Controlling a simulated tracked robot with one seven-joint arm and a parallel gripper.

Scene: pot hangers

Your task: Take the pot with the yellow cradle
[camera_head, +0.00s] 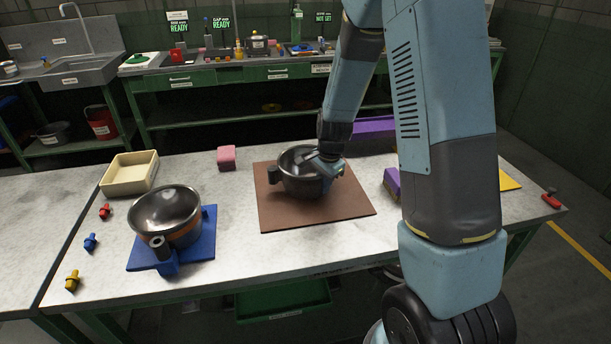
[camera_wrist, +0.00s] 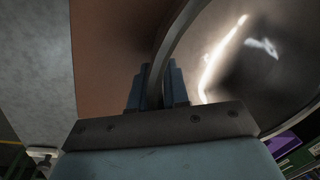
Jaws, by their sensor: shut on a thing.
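A steel pot (camera_head: 299,178) with dark sides stands on a brown mat (camera_head: 275,216) in the middle of the table. My gripper (camera_head: 322,160) is at its right rim. In the wrist view my gripper's blue fingers (camera_wrist: 157,88) straddle the pot's wall (camera_wrist: 175,42) and are shut on it. A second steel pot (camera_head: 167,213) with an orange band sits in a blue cradle (camera_head: 201,249) at the left. A flat yellow piece (camera_head: 509,181) shows at the right behind my arm, perhaps the yellow cradle; most of it is hidden.
A cream tray (camera_head: 130,182), a pink block (camera_head: 226,158) and red, blue and yellow pegs (camera_head: 72,280) lie around the left side. Purple pieces (camera_head: 374,126) stand at the right, partly behind my arm. A red-handled item (camera_head: 551,199) lies near the right edge.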

